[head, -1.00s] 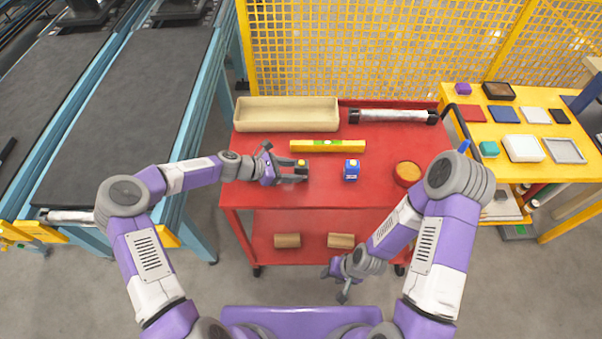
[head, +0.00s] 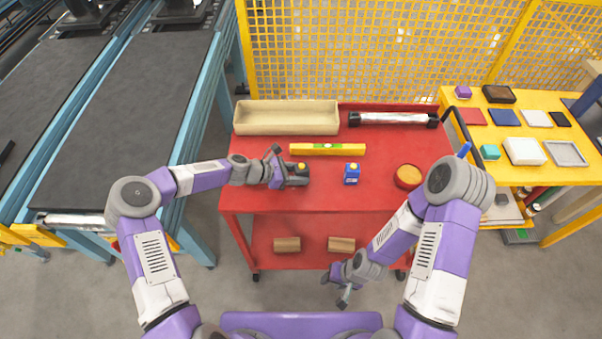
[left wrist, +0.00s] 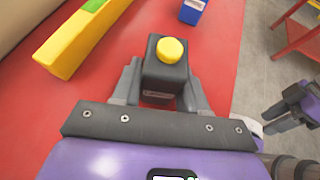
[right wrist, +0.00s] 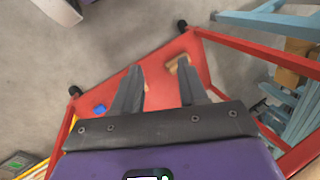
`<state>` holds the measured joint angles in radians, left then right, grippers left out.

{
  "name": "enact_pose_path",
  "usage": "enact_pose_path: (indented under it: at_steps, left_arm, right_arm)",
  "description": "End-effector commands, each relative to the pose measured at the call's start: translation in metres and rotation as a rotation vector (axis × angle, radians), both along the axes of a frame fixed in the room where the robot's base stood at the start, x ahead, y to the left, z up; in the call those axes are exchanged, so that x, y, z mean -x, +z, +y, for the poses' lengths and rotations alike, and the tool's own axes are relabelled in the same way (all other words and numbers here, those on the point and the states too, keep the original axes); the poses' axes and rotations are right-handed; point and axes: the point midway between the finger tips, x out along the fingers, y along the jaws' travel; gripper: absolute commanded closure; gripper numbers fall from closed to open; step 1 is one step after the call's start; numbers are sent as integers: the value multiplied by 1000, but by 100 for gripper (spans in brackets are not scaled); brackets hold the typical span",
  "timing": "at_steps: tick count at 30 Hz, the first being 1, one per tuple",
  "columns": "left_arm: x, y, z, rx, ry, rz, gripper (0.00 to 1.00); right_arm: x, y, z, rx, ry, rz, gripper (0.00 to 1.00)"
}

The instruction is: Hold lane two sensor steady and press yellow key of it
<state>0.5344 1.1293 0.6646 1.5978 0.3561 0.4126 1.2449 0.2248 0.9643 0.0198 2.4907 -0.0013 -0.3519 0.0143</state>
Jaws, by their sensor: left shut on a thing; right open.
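A dark grey box-shaped sensor with a round yellow key (left wrist: 171,50) stands between the fingers of my left gripper (left wrist: 163,88) in the left wrist view. The fingers are shut on its sides and the key on top is uncovered. In the head view this dark sensor (head: 299,175) stands on the red cart top. A similar blue sensor (head: 352,175) with a yellow key stands to its right, apart from the gripper; part of it shows in the left wrist view (left wrist: 193,10). My right gripper (head: 335,291) is open and empty, low in front of the cart.
The red cart (head: 325,198) also holds a beige tray (head: 286,130), a yellow level (head: 327,149), a silver tube with black ends (head: 392,119) and a round orange-topped bowl (head: 408,176). Wooden blocks (head: 287,244) lie on the lower shelf. A yellow table (head: 540,170) stands to the right.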

Motion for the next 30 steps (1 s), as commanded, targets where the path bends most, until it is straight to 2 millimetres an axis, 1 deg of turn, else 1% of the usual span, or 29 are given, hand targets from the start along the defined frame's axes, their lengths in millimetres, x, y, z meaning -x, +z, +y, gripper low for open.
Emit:
enact_pose_path:
  at_steps: [4,12,13,30]
  left_arm:
    - [0,0,0,-1,0,0,74]
    - [0,0,0,-1,0,0,74]
    - [0,0,0,-1,0,0,74]
    - [0,-1,1,-1,0,0,74]
  right_arm:
    - [0,0,0,0,0,0,57]
    - [0,0,0,0,0,0,99]
    - [0,0,0,0,0,0,100]
    - [0,0,0,0,0,0,100]
